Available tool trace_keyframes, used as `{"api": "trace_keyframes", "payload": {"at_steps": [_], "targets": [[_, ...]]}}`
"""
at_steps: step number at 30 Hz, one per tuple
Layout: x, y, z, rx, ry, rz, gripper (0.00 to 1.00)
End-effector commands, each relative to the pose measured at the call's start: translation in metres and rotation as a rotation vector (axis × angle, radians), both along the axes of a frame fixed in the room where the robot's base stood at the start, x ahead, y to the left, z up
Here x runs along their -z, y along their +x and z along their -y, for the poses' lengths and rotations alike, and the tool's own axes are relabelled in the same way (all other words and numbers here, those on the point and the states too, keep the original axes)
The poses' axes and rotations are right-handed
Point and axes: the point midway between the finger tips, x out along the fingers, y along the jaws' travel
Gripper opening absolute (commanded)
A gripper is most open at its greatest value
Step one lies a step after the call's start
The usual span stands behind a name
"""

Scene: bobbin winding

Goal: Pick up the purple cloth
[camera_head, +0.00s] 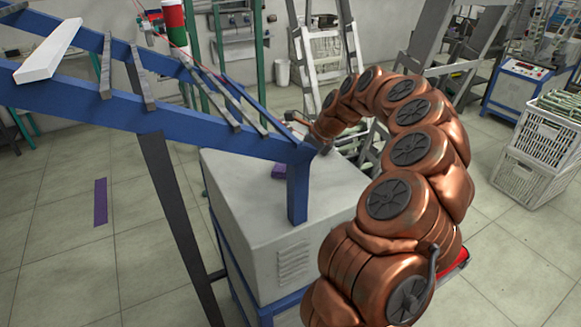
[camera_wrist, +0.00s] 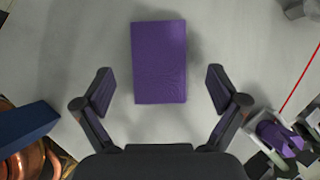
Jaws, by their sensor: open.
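The purple cloth (camera_wrist: 159,55) lies flat as a folded rectangle on a light grey surface in the wrist view. In the head view a small purple patch (camera_head: 280,171) shows on top of the grey cabinet (camera_head: 250,195), partly hidden by the blue frame; it looks like the same cloth. My gripper (camera_wrist: 159,82) is open and empty, with one finger to each side of the cloth's lower part in the picture. The fingers do not touch the cloth. In the head view my arm curves over to the cabinet, and the gripper's fingers are hard to make out.
A blue slanted frame (camera_head: 110,110) passes over the cabinet's near side; a blue beam (camera_wrist: 25,127) shows at lower left in the wrist view. Another purple piece (camera_wrist: 280,138) sits at lower right. Stacked white crates (camera_head: 540,150) stand right. A purple strip (camera_head: 100,201) lies on the floor.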

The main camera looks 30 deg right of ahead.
Motion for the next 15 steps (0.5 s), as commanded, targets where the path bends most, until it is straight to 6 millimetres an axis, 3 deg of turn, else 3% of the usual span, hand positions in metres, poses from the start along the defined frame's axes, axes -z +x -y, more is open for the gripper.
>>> {"api": "trace_keyframes", "payload": {"at_steps": [5,11,15], "targets": [[0.014,0.007,-0.008,-0.002,0.001,-0.001,0.96],[0.015,0.008,-0.007,0.0,0.0,0.002,0.96],[0.015,0.008,-0.007,0.0,0.0,0.002,0.82]]}}
